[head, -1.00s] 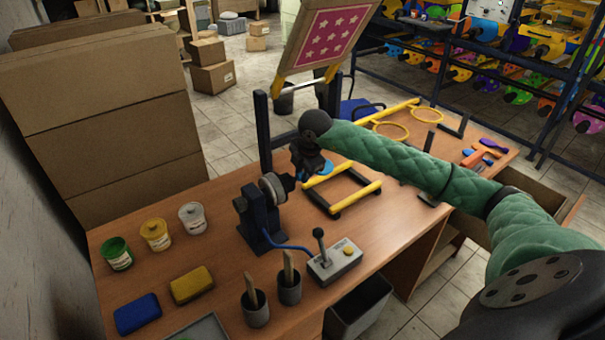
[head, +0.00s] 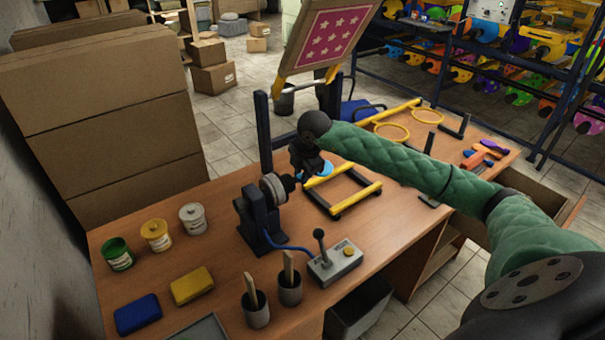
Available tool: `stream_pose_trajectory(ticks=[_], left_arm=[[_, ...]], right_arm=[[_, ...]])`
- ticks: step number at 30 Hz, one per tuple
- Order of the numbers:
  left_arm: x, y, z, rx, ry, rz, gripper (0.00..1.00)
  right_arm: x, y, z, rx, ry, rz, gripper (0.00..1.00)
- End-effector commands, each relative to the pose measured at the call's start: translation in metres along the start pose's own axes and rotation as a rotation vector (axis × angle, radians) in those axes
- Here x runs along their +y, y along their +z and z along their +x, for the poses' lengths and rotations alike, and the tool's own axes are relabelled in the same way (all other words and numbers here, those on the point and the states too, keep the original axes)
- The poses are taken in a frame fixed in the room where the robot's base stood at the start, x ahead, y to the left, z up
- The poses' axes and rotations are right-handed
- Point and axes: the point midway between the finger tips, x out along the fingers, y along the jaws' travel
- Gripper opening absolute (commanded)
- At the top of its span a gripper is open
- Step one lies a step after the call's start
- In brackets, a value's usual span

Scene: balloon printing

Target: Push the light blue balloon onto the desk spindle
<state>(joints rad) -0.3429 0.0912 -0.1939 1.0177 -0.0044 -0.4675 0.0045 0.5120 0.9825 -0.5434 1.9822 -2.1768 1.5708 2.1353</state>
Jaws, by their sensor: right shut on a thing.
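The light blue balloon (head: 321,170) shows in part beside my right gripper (head: 297,176), which is shut on it. The gripper and wrist hide the rest of the balloon. The desk spindle (head: 262,205) is a dark stand with a grey round head, on the desk just left of the gripper. The gripper is at the spindle's head. I cannot tell whether the balloon touches the spindle tip. My left gripper is not in view.
A control box (head: 335,262) with a lever stands in front of the spindle. A yellow-barred frame (head: 352,205) lies to the right. A star-patterned screen (head: 327,38) is raised behind. Paint jars (head: 156,235) and sponges (head: 192,286) are at left.

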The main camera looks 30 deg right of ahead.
Motion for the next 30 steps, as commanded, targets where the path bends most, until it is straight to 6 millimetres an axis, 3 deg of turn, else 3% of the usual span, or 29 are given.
stream_pose_trajectory(ticks=[28, 29, 30], left_arm=[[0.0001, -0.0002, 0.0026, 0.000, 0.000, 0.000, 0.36], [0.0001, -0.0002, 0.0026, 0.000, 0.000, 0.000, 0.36], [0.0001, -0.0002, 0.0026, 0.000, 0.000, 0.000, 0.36]], right_arm=[[-0.0001, -0.0073, 0.0000, 0.000, 0.000, -0.001, 0.10], [-0.0001, -0.0073, 0.0000, 0.000, 0.000, -0.001, 0.24], [0.0000, -0.0073, 0.0000, 0.000, 0.000, -0.001, 0.32]])
